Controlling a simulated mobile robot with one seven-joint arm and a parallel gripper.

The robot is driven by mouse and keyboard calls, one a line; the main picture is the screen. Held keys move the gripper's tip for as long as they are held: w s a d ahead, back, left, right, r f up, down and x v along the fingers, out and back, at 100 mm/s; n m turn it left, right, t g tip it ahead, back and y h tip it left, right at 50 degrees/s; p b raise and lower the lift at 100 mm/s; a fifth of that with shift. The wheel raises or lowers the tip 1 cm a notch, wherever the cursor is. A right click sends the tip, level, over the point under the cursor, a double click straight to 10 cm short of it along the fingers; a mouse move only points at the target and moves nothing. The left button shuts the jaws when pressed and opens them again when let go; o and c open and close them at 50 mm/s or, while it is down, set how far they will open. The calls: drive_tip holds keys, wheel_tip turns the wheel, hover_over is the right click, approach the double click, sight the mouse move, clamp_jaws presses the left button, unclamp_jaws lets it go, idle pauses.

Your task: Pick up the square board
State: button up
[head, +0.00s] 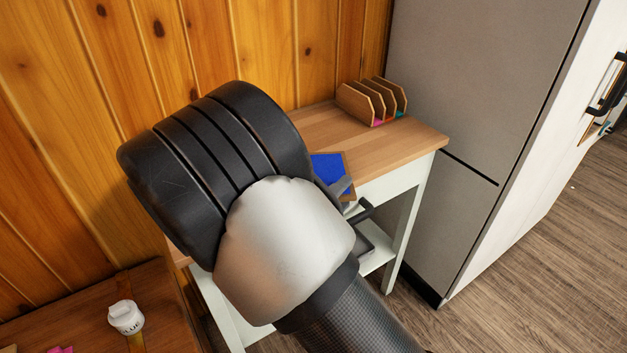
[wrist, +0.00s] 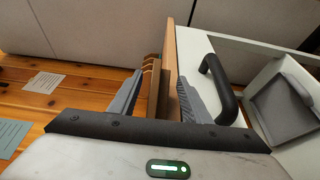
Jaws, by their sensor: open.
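The square board shows in the head view as a blue panel with a brown edge (head: 328,167). It lies on the wooden tabletop (head: 312,127) near its front edge, and my arm hides part of it. My gripper (head: 352,197) is at the board's front corner, mostly behind my arm. In the wrist view my gripper (wrist: 158,78) is open, its fingers apart on either side of a thin wooden edge. I cannot tell the board from the tabletop's edge there, nor whether the fingers touch it.
A wooden slotted rack (head: 372,101) stands at the tabletop's far end, beside the grey cabinet (head: 470,70). A black drawer handle (wrist: 220,85) sticks out close to my right finger. A grey item (wrist: 287,105) sits on the lower shelf. A white glue bottle (head: 126,317) stands lower left.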

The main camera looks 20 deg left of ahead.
drive_tip(key=shift+x, duration=0.8)
clamp_jaws()
drive_tip(key=shift+r, duration=0.1)
